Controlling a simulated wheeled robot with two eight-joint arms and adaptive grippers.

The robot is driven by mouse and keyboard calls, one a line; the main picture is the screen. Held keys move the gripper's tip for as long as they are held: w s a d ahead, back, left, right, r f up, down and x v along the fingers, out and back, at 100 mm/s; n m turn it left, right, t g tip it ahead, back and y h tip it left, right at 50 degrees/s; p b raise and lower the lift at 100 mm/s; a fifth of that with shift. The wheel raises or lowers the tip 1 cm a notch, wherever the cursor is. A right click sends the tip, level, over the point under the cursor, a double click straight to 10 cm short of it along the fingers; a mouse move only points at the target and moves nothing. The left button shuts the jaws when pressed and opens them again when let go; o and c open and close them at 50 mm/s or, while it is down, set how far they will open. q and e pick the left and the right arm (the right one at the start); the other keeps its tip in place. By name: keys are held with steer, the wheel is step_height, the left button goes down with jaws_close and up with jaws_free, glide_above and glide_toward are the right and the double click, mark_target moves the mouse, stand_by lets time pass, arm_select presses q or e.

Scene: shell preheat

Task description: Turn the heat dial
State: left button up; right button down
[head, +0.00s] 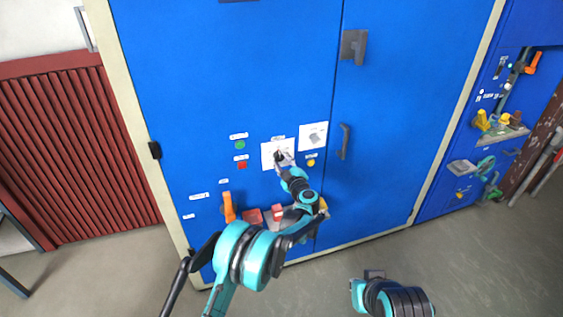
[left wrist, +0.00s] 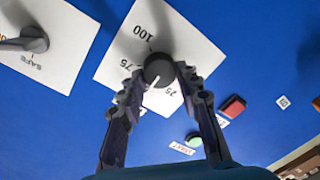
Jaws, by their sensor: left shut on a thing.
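The heat dial is a round black knob (left wrist: 158,70) on a white card (left wrist: 112,75) marked 100, 75 and 25. In the left wrist view its white pointer line points to the lower left, between 75 and 25. My left gripper (left wrist: 157,80) is shut on the knob, one finger on each side. In the head view, the left gripper (head: 281,158) reaches the card (head: 267,161) on the blue cabinet and mostly hides the knob. Part of my right arm shows at the bottom right; its jaw state cannot be made out.
A safe-marked card (left wrist: 55,50) with a grey lever is beside the dial card. A green button (head: 240,145) and red button (head: 241,164) are to the left in the head view. A door handle (head: 344,141) and an orange lever (head: 228,207) stick out from the cabinet (head: 400,100).

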arm_select(q)
steer(key=o, duration=1.2)
steer(key=shift+d, duration=0.1)
steer(key=shift+c, duration=0.2)
steer(key=v, duration=1.2)
